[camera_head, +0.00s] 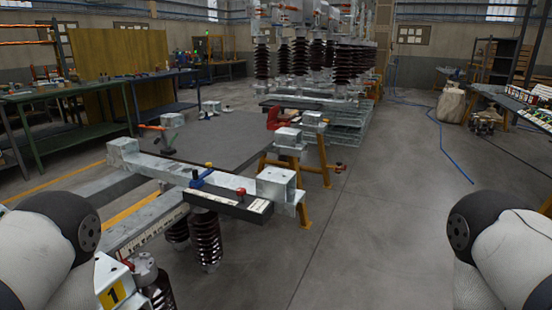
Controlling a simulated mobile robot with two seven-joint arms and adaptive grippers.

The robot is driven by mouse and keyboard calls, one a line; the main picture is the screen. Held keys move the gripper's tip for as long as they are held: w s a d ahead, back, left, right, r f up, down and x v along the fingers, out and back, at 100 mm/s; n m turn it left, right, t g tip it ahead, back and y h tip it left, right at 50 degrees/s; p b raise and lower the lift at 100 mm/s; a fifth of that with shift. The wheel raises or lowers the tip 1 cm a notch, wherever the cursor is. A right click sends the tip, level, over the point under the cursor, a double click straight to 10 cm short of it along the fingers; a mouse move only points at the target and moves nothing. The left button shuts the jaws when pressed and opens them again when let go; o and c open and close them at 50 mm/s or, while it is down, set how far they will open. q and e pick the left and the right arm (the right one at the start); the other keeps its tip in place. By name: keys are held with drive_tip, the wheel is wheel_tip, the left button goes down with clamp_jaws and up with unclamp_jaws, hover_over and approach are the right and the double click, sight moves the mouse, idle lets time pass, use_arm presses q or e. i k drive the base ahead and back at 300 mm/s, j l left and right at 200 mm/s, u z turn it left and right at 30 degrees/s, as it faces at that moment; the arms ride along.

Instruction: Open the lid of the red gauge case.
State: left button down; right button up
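I cannot pick out a red gauge case or its lid for certain. A red object (275,119) stands beyond the grey flat surface, near the centre of the picture; it is too small to tell what it is. A small red part (240,192) sits on a dark bar on the near metal frame. Neither gripper shows. Only white and black links of my arms are in view at the lower left and lower right corners.
A galvanised isolator frame (182,172) with dark ribbed insulators (207,240) stands at centre left. Orange trestle legs (324,160) stand behind it. Workbenches (60,95) line the left, and a table (520,105) stands at the right. The floor at centre right is clear, with a blue hose (450,155) farther back.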

sight(274, 112)
drive_tip(key=i+l, duration=0.4)
drive_tip(key=i+l+u, duration=0.1)
drive_tip(key=i+l, duration=0.3)
drive_tip(key=i+l+u, duration=0.1)
drive_tip(key=i+l, duration=0.25)
drive_tip(key=l, duration=0.25)
drive_tip(key=i+l+u, duration=0.15)
drive_tip(key=i+l, duration=1.15)
